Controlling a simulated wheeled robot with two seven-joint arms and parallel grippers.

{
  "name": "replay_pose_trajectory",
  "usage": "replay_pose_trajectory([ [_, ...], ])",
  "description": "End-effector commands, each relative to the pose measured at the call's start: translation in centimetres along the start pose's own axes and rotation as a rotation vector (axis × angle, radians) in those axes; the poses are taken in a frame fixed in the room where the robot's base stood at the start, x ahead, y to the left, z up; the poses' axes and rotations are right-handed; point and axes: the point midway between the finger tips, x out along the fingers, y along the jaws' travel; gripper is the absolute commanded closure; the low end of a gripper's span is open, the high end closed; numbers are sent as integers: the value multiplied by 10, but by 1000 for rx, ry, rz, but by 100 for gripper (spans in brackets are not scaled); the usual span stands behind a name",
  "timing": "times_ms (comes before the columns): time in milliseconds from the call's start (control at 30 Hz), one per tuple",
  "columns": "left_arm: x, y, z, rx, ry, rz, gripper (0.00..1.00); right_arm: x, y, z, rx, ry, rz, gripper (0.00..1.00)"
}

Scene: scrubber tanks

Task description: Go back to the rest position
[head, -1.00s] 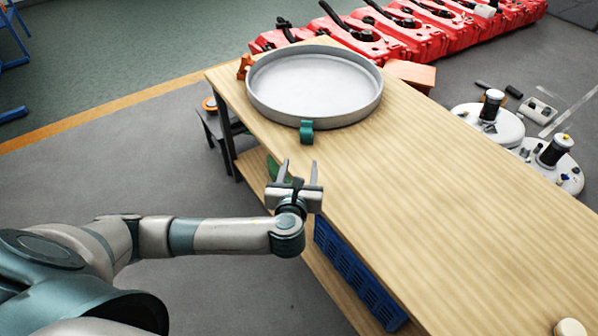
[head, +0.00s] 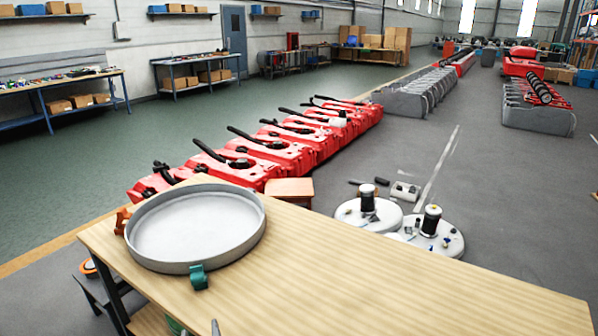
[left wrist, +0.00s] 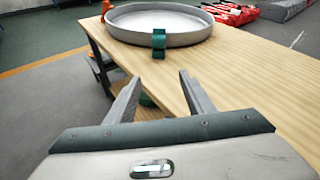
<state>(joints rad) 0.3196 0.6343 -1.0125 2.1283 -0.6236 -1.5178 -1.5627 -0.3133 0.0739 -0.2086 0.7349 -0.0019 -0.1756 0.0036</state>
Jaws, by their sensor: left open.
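My left gripper (left wrist: 156,100) is open and empty in the left wrist view, its two fingers apart and pointing towards the wooden table (left wrist: 255,62). In the head view only a fingertip of it (head: 215,327) shows at the bottom edge. A round grey tray (head: 195,228) lies on the table, with a teal clamp (head: 198,277) on its near rim and an orange clamp (head: 122,221) at its left. The tray (left wrist: 158,24) and teal clamp (left wrist: 159,42) also show ahead of the fingers in the left wrist view, apart from them. My right gripper is not in view.
The wooden table top (head: 380,290) is bare to the right of the tray. Behind it stand a row of red tank units (head: 255,160), an orange-brown box (head: 289,189) and two white round units (head: 369,213) on the floor. Open grey floor lies to the right.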

Motion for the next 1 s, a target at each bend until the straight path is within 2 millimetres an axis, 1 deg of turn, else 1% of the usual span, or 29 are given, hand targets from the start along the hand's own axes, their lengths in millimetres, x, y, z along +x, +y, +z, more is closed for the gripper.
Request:
replay_pose_trajectory([
  [33,-7,0,-12,-78,42,7,52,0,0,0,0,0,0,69],
  [167,-29,3,-44,-349,162,52,52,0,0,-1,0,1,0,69],
  [267,-50,8,-72,-600,263,120,52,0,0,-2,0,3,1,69],
  [400,-83,21,-107,-961,384,258,52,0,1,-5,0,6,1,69],
  [467,-98,28,-121,-1113,424,330,52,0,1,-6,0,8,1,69],
  [600,-134,47,-151,-1459,486,529,52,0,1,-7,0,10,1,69],
  [700,-159,63,-167,-1674,495,677,52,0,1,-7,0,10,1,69],
  [800,-178,75,-178,-1833,484,796,52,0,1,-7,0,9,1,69],
  [1000,-208,95,-191,-2052,439,981,52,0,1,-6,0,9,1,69],
])
